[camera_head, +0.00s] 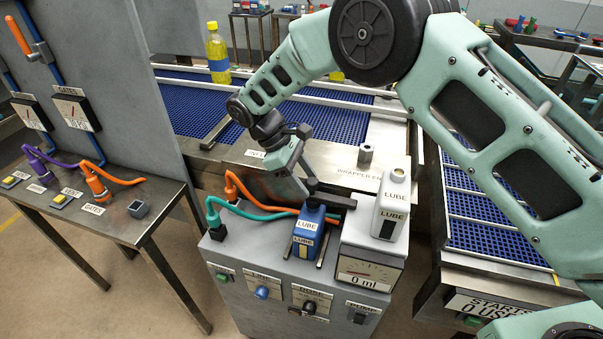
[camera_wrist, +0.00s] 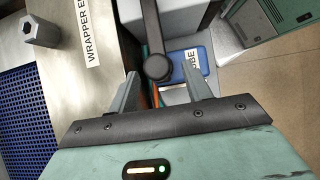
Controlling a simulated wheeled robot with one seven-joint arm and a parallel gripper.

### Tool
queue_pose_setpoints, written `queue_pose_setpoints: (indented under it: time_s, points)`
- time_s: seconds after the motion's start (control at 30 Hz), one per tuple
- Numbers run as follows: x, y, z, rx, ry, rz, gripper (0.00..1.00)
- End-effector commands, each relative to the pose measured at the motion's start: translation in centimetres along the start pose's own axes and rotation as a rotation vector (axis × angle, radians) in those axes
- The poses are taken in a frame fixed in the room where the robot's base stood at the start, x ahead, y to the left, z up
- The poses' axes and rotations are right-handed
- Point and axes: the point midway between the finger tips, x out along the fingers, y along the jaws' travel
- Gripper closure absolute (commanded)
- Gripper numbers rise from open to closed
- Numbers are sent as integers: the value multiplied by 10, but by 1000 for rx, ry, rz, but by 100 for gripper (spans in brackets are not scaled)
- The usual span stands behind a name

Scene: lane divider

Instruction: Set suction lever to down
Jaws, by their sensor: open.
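A dark lever arm with a round knob end (camera_wrist: 158,67) shows in the wrist view; the same dark bar (camera_head: 335,197) shows in the head view above the lube cabinet. No suction label is legible, so I cannot tell whether this is the suction lever. My gripper (camera_head: 300,190) is open above the cabinet's back edge. In the wrist view its two fingers (camera_wrist: 159,80) lie on either side of the knob, with a gap to each; contact is not visible. In the head view my gripper and arm partly hide the area behind.
A blue LUBE box (camera_head: 308,229) and a pale LUBE bottle (camera_head: 391,205) stand on the cabinet (camera_head: 240,262). A teal cable (camera_head: 250,210) and orange hose run beside them. At left are an orange-handled lever (camera_head: 18,35) and a table (camera_head: 125,231) with plugged cables.

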Motion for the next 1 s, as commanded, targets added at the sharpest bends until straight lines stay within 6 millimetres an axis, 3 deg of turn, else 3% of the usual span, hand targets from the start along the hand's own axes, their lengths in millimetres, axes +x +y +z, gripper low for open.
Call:
queue_pose_setpoints:
  time_s: [0.17,0.6,1.0]
  points:
    - [-12,1,-1,1,2,3,51]
    - [-101,0,-3,0,4,3,51]
    - [-160,0,3,1,2,0,51]
